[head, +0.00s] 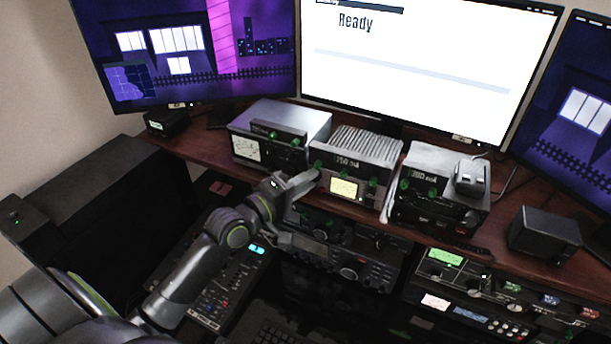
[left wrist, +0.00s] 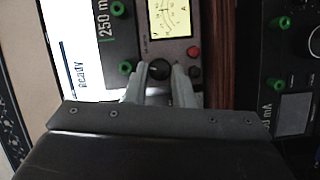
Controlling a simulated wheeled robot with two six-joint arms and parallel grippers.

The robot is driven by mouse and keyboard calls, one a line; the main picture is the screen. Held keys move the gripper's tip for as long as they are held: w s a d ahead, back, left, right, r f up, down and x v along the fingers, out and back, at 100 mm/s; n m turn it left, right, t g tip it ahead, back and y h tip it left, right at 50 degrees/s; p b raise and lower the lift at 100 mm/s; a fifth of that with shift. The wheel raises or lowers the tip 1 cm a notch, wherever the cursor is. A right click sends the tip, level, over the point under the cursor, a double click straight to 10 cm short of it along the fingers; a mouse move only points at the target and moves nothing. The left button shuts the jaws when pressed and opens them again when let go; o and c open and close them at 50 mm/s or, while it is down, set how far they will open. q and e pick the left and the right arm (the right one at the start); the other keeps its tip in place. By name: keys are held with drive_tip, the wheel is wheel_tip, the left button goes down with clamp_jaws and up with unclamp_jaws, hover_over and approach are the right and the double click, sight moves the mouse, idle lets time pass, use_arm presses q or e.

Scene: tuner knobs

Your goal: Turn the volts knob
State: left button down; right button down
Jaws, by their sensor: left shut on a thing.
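The middle instrument (head: 368,147) on the shelf has a finned top, green knobs and a lit yellow meter (head: 344,187). The meter also shows in the left wrist view (left wrist: 170,18), turned sideways, near a "250 mA" label. My left gripper (head: 312,178) reaches the left part of this instrument's front. In the left wrist view, the two grey fingers (left wrist: 158,75) are shut on a round black knob (left wrist: 158,69) below the meter. No lettering that names this knob as volts is readable. The knob is hidden in the head view. My right gripper is not in view.
Similar instruments stand left (head: 280,132) and right (head: 437,188) of the middle one. In the left wrist view, a green knob (left wrist: 125,67) and a red button (left wrist: 193,51) flank the gripped knob closely. More radio panels (head: 345,248) sit below the shelf. Monitors (head: 425,65) stand behind.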

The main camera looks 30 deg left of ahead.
use_arm(q)
drive_tip(key=shift+r+m+g+y+p, duration=0.2)
drive_tip(key=shift+m+g+y+p, duration=0.35)
drive_tip(key=shift+m+p, duration=1.1)
drive_tip(key=shift+m, duration=0.25)
drive_tip(key=c, duration=1.2)
unclamp_jaws()
drive_tip(key=shift+c, duration=0.2)
drive_tip(key=shift+b, duration=0.3)
